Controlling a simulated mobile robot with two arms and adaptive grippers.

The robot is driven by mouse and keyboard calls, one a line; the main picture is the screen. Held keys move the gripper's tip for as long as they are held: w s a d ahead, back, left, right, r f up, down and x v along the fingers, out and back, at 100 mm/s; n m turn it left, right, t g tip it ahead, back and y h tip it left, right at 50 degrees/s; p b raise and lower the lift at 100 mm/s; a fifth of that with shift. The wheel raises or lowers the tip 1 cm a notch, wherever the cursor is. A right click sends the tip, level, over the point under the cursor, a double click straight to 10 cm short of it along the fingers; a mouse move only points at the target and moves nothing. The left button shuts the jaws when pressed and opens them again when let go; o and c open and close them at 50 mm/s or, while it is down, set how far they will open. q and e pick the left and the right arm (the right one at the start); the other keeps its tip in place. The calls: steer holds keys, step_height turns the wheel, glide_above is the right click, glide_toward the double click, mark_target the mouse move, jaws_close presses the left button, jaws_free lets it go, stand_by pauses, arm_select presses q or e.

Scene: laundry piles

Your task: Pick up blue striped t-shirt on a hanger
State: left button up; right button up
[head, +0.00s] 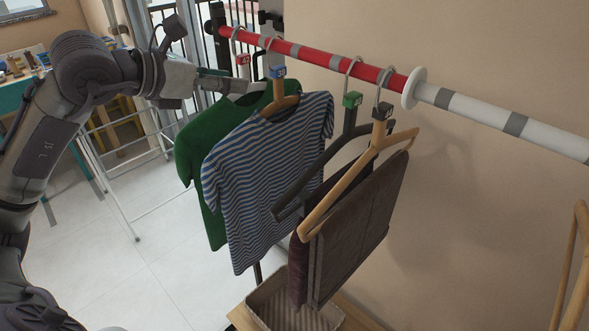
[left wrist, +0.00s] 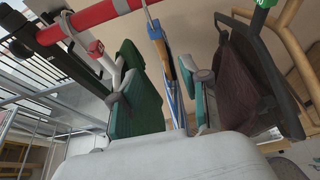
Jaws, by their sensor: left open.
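The blue striped t-shirt (head: 262,165) hangs on a wooden hanger (head: 284,105) with a blue tag, on the red part of the rail, in front of a green shirt (head: 194,150). My left gripper (head: 242,84) is open beside the upper part of this hanger, near the blue tag. In the left wrist view, the striped shirt (left wrist: 176,100) shows edge-on between the two spread fingers of the gripper (left wrist: 168,90), with the wooden hanger above it. Whether a finger touches it, I cannot tell. My right gripper is in neither view.
The red and white rail (head: 325,60) runs along the beige wall. To the right hang a dark hanger with a green tag (head: 352,99) and a wooden hanger with dark brown trousers (head: 365,225). A woven basket (head: 262,303) stands below. Open floor lies at left.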

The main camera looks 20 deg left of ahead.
mark_target(275, 85)
arm_select(q)
steer(key=shift+w+p, duration=0.3)
steer(key=shift+w, duration=0.15)
steer(key=p+x, duration=0.2)
steer(key=x, duration=0.1)
steer(key=shift+w+d+p, duration=0.25)
steer(key=shift+w+p, duration=0.05)
steer(key=x, duration=0.2)
steer(key=shift+w+d+f+p, duration=0.1)
steer(key=shift+w+f+p, duration=0.2)
steer(key=shift+p, duration=0.05)
steer(key=shift+w+d+f, duration=0.1)
steer(key=shift+w+f, duration=0.05)
steer(key=shift+w, duration=0.1)
steer(key=p+x, duration=0.2)
steer(key=shift+w+d+p, duration=0.1)
steer(key=shift+w+p, duration=0.15)
steer(key=shift+p, duration=0.1)
steer(key=shift+p+x, duration=0.3)
steer(key=shift+x, duration=0.8)
steer(key=shift+w+f, duration=0.15)
steer(key=shift+w, duration=0.05)
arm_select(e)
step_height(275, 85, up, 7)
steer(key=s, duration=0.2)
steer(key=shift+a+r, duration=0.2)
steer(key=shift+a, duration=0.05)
